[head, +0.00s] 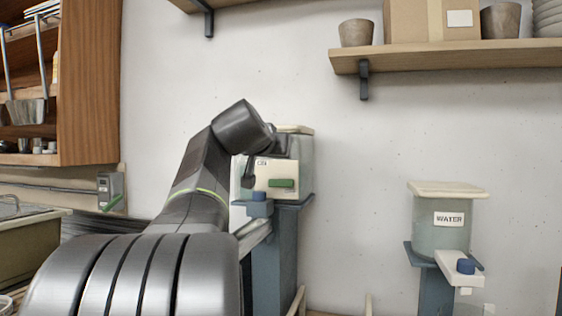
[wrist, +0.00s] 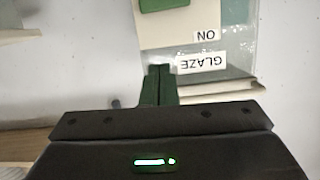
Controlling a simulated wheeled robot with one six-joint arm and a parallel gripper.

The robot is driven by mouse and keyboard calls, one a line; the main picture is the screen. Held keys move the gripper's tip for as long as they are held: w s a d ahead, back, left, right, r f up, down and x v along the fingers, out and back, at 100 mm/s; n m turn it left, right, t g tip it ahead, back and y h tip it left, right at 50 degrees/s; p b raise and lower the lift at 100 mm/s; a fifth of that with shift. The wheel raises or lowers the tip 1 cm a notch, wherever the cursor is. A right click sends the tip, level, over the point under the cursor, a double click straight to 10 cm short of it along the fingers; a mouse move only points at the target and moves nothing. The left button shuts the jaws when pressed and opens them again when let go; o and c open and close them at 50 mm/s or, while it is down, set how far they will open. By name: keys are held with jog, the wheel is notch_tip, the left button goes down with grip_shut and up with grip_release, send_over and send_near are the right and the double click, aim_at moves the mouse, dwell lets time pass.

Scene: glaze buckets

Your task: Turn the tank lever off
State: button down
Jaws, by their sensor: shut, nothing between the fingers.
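The glaze tank (head: 305,160) stands on a blue stand left of centre in the head view, partly hidden by my arm. A cream plate (head: 262,182) on its front carries a green lever (head: 283,183), which lies level. In the wrist view the picture is upside down; the lever (wrist: 165,4) is cut by the top edge, near the "ON" mark (wrist: 206,35) and the "GLAZE" label (wrist: 202,63). My gripper (wrist: 160,70) is shut and empty, its green fingers beside the label. In the head view it is in front of the tank, its fingertips unclear.
A blue tap knob (head: 259,197) sits below the plate. A water tank (head: 442,225) with its own tap stands at the right. A shelf (head: 450,57) with pots and a box is above. A wooden cabinet (head: 90,80) is at the left. The wall between the tanks is clear.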

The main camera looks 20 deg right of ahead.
jog(key=v, duration=0.2)
jog(key=shift+s+a+r, duration=0.1)
jog(key=shift+s+a, duration=0.2)
jog(key=shift+w, duration=0.1)
